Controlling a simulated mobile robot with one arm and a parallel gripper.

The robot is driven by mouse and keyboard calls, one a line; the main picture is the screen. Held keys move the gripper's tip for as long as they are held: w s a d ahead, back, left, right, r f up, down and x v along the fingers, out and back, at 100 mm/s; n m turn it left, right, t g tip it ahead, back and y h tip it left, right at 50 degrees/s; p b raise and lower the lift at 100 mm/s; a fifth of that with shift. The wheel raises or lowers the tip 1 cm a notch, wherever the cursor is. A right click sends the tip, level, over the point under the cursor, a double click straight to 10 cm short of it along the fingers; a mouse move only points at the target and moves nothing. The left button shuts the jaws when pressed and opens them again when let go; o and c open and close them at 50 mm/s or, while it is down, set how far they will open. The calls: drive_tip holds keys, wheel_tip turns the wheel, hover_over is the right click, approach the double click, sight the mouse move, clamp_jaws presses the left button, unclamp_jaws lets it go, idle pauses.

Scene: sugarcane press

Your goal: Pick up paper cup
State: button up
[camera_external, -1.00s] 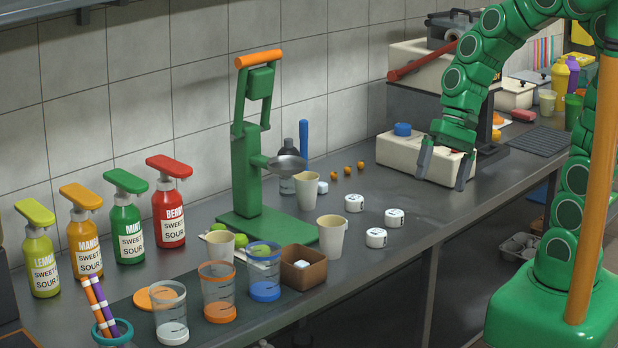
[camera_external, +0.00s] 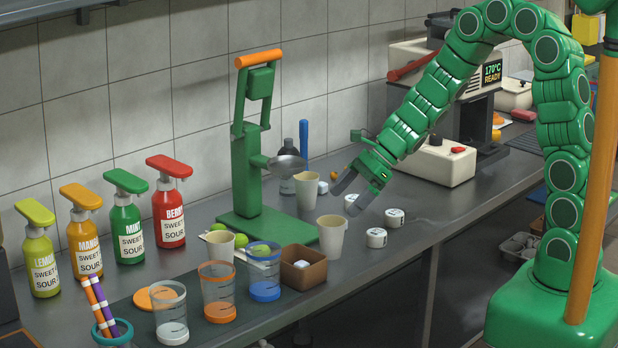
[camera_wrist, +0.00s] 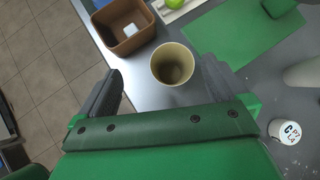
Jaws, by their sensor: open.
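Beige paper cups stand upright on the steel counter: one (camera_external: 332,238) beside the brown box, one (camera_external: 307,192) by the press, and one (camera_external: 220,246) behind the clear measuring cups. My gripper (camera_external: 352,194) is open and empty, above and to the right of the cup beside the box. In the wrist view that cup (camera_wrist: 174,63) shows its open, empty mouth between the two spread fingers (camera_wrist: 162,78). The gripper looks apart from it. Part of a pale object (camera_wrist: 303,73), which I cannot identify surely, shows at the right edge.
The brown box (camera_external: 303,272) with a white cube stands close by the cup. White labelled pucks (camera_external: 376,238) lie to its right. The green press (camera_external: 246,165) stands behind. Measuring cups (camera_external: 217,292) stand at the left front. The counter's front edge is near.

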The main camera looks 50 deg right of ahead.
sight(320, 235)
drive_tip(key=f, duration=0.1)
drive_tip(key=w+f+m, duration=0.2)
drive_tip(key=f, duration=0.1)
drive_tip(key=shift+w+f, duration=0.1)
drive_tip(key=shift+w, duration=0.05)
drive_tip(key=shift+h, duration=0.3)
drive_tip(key=shift+x, duration=2.9)
drive_tip(key=shift+c, duration=0.3)
drive_tip(key=c, duration=1)
